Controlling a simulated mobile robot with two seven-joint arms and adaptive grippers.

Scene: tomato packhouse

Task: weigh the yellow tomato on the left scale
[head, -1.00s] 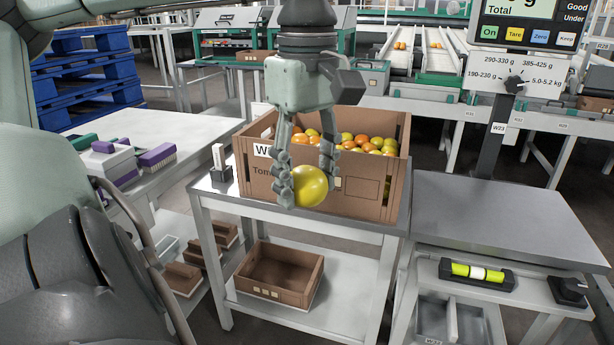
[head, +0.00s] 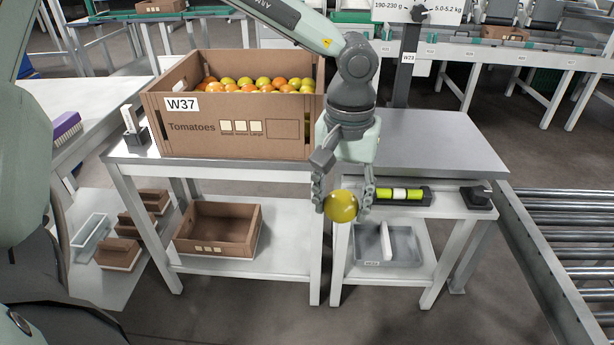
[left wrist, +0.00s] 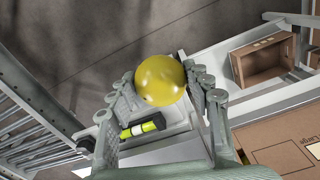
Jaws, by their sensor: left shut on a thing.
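My left gripper (head: 343,200) is shut on the yellow tomato (head: 341,207), with its fingers on either side. The tomato also shows in the left wrist view (left wrist: 160,80) between the fingers. The gripper points down and holds the tomato in the air, in front of the scale table. The scale's grey top plate (head: 445,140) lies behind and to the right of the gripper and looks bare where it shows. My right gripper is not in view.
A cardboard box marked W37 (head: 230,139) with several tomatoes stands on the table to the left. A yellow-green level (head: 400,195) and a small black block (head: 475,199) sit at the scale's front. A roller conveyor (head: 560,225) runs at right.

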